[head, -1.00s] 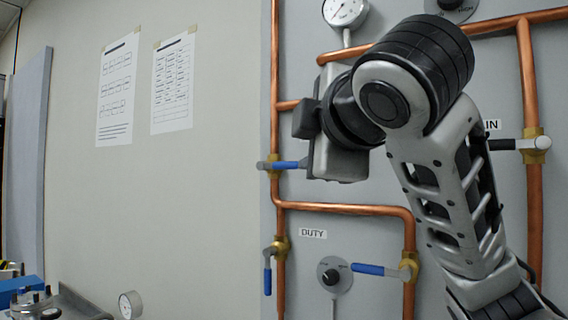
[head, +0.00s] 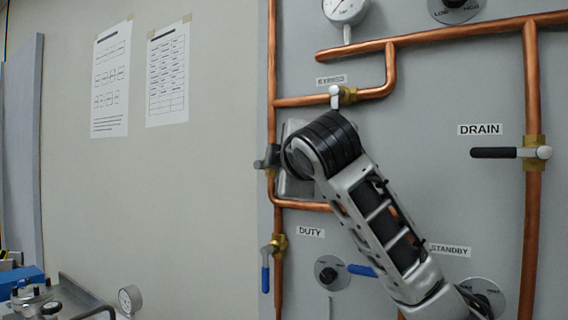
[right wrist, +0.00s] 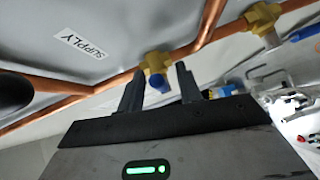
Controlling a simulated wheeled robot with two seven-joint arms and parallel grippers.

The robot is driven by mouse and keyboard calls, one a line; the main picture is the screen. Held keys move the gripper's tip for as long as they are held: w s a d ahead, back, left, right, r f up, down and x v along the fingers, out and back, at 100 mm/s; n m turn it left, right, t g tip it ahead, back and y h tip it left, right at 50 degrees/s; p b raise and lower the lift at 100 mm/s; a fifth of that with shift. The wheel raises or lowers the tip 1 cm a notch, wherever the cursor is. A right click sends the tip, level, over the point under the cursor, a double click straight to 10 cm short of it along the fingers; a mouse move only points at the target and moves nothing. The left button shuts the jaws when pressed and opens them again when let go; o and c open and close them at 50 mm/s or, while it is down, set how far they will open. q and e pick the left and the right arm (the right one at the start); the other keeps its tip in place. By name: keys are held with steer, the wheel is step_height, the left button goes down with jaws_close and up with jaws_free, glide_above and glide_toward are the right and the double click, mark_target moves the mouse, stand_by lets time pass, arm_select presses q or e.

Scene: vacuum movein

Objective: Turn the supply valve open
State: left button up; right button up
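The supply valve (right wrist: 156,62) is a brass fitting on a copper pipe, next to the SUPPLY label (right wrist: 81,45) in the right wrist view. Its blue handle (right wrist: 158,82) shows nearly end-on between the two fingers of my right gripper (right wrist: 160,76). The fingers stand apart on either side of the handle, with a visible gap on each side. In the head view my right arm comes in from the lower right, and its wrist covers the supply valve's handle. My left gripper is not in view.
Close by on the panel are the bypass valve (head: 346,96), the duty valve (head: 278,244) with its blue handle down, and the drain valve (head: 534,153) with a black handle. A gauge (head: 345,10) sits above. Equipment stands at the lower left.

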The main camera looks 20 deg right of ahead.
jaws_close()
steer(key=shift+a+r+n+g, duration=0.1)
steer(key=shift+r+n+g, duration=0.75)
steer(key=shift+g, duration=0.35)
steer(key=shift+w+a+r+n+g+h, duration=0.2)
steer(key=shift+r+n+g+h, duration=0.25)
steer(key=shift+g, duration=0.2)
steer(key=shift+w+a+r+n+g+h, duration=0.1)
steer(key=shift+w+r+n+g+h, duration=0.15)
steer(key=shift+n+g, duration=0.35)
steer(key=shift+g, duration=0.25)
jaws_free()
steer(key=shift+s+r, duration=0.1)
